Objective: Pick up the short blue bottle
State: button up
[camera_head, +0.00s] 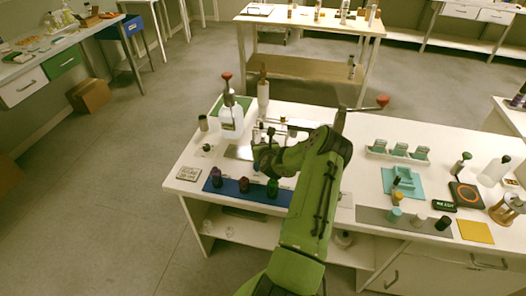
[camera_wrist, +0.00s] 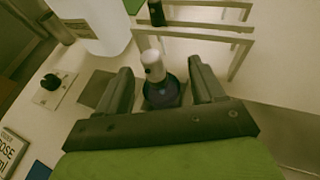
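A short dark blue bottle (camera_wrist: 163,92) with a pale grey-white cap stands upright in the wrist view. My gripper (camera_wrist: 163,75) is open, with one finger on each side of the bottle and a visible gap to both. Its palm hides the bottle's near lower part. In the head view my gripper (camera_head: 264,140) is over the back part of the white table, beside the metal rack. My arm and gripper hide the blue bottle there.
A large white jug (camera_head: 231,120) stands left of my gripper; it also shows in the wrist view (camera_wrist: 95,25). A pale metal rack (camera_wrist: 240,50) stands close behind and right of the bottle. Dark bottles (camera_head: 243,185) stand on a blue mat (camera_head: 228,189) in front.

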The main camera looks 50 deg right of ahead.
jog(key=c, duration=1)
